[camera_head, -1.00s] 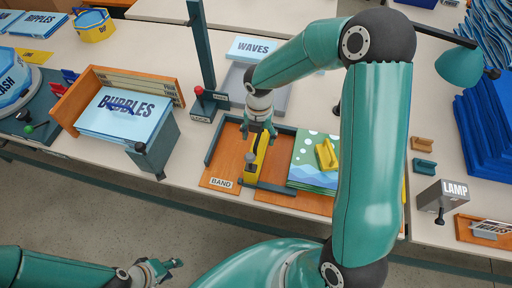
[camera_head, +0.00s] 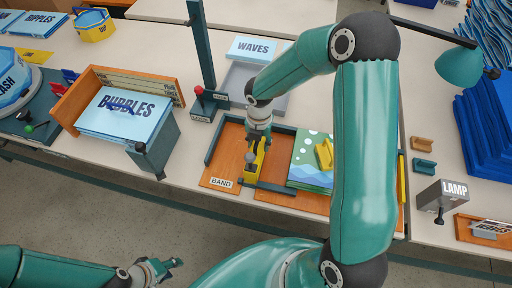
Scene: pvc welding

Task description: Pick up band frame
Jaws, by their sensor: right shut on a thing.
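A wooden board labelled BAND (camera_head: 216,178) lies on the near table, edged by dark teal rails. On it is a narrow yellow bar (camera_head: 249,176) with a grey knob, which I take to be the band frame. My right gripper (camera_head: 255,152) reaches down from above and is shut on the yellow bar, hiding its far part. The bar seems still on the board. My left gripper (camera_head: 164,268) hangs over the floor in front of the table, apart from everything; its finger opening is unclear.
A teal post (camera_head: 203,55) with a red-knobbed base stands behind left. The BUBBLES stack (camera_head: 125,112) is at the left.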

